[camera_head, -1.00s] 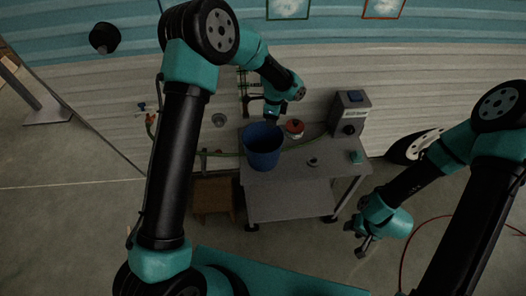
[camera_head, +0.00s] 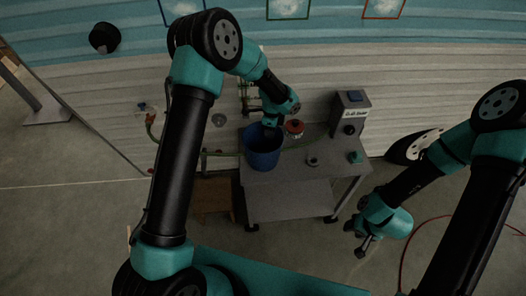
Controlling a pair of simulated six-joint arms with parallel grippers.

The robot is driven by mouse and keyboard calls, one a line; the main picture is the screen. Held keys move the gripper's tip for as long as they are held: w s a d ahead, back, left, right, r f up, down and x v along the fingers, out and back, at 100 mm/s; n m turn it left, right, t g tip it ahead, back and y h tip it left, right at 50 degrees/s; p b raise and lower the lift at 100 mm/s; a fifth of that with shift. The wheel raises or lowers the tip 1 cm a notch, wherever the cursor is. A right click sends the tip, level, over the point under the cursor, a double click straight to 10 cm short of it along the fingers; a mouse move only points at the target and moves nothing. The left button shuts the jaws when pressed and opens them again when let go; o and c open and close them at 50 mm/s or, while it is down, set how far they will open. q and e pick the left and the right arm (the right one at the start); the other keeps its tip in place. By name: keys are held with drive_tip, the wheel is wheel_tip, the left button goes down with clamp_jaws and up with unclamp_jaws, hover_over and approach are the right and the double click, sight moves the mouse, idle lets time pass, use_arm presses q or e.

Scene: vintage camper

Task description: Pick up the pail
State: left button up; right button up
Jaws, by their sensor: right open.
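The pail is a blue open-topped bucket (camera_head: 262,152) standing upright on the left end of a grey table (camera_head: 305,180). My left gripper (camera_head: 271,128) is at the pail's back right rim, pointing down. Its fingers are hidden or too dark to make out, so I cannot tell whether they touch the rim. My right gripper (camera_head: 362,246) is open and empty, low over the floor to the right of the table.
On the table are a red-topped item (camera_head: 294,128), a small dark ring (camera_head: 313,161), a teal item (camera_head: 355,157) and a grey box-shaped device (camera_head: 349,112). A wooden stool (camera_head: 213,197) stands left of the table. The camper wall is behind.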

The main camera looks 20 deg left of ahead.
use_arm(q)
drive_tip(key=shift+c, duration=0.3)
clamp_jaws()
idle(1.2)
